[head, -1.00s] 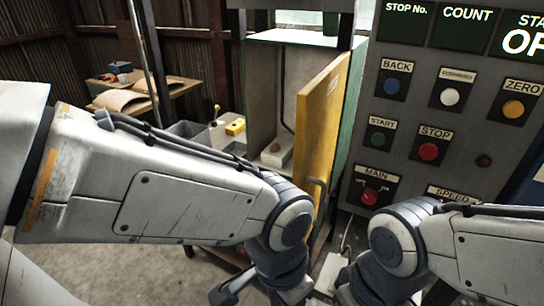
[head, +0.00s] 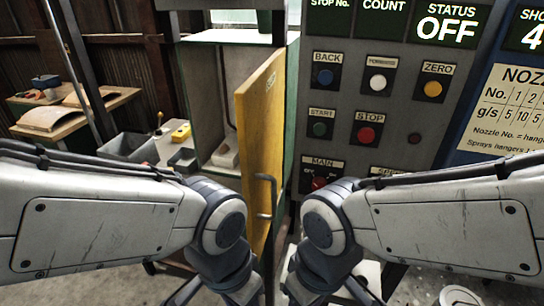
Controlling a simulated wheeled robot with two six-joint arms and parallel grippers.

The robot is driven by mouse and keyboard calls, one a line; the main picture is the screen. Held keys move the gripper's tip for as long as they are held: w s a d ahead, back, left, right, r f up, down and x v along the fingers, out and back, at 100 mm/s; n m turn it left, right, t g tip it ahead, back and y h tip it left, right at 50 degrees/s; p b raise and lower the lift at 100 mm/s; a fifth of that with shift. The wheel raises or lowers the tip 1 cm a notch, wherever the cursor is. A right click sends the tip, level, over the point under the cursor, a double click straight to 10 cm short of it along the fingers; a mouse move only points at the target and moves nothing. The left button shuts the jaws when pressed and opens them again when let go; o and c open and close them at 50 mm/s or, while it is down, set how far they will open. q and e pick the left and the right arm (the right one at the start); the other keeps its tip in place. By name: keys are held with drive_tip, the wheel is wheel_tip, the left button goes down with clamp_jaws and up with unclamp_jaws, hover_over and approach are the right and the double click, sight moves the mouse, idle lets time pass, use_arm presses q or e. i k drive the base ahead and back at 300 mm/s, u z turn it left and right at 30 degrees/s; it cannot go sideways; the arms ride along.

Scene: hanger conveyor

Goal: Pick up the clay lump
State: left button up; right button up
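I cannot make out a clay lump in the head view. My two arms come in from the left and right and bend down side by side at the bottom middle. Their grippers are not visible: the wrists run down to the lower edge, and the fingers cannot be seen.
A grey control panel (head: 345,95) with coloured buttons stands ahead. Left of it is a booth with an open yellow door (head: 258,125). Grey bins (head: 125,144) and a small yellow object (head: 181,133) are farther left. A wooden bench (head: 75,112) stands at the back left.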

sight(224, 148)
drive_tip(key=z, duration=0.05)
drive_tip(key=k, duration=1.1)
drive_tip(key=u, duration=1.2)
drive_tip(key=i, duration=0.85)
drive_tip(key=u, duration=0.8)
drive_tip(key=i, duration=1)
drive_tip(key=z, duration=0.45)
drive_tip(key=i, duration=0.85)
drive_tip(key=z, duration=1.35)
drive_tip(key=i, duration=0.95)
drive_tip(key=z, duration=0.25)
